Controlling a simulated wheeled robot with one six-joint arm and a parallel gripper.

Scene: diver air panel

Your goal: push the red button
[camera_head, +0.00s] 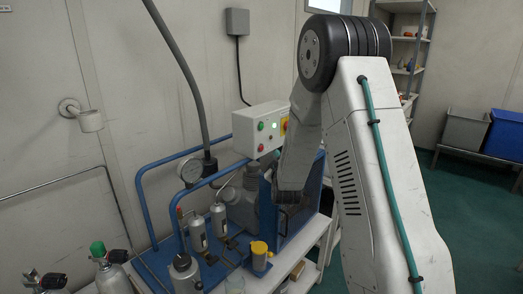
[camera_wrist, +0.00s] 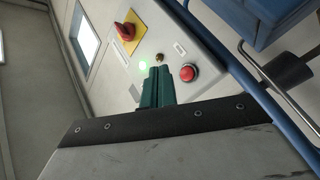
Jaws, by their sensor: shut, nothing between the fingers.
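My gripper (camera_wrist: 158,72) has green fingers, shut and empty. In the wrist view its tips appear just left of the red button, over the panel. I cannot tell whether they touch the panel.
The panel also carries a red rotary switch on a yellow plate (camera_wrist: 127,30), a lit green lamp (camera_wrist: 143,65) and a small dark knob (camera_wrist: 159,57). A blue tube frame (camera_head: 150,205), a gauge (camera_head: 190,169) and grey cylinders (camera_head: 198,232) crowd the bench below.

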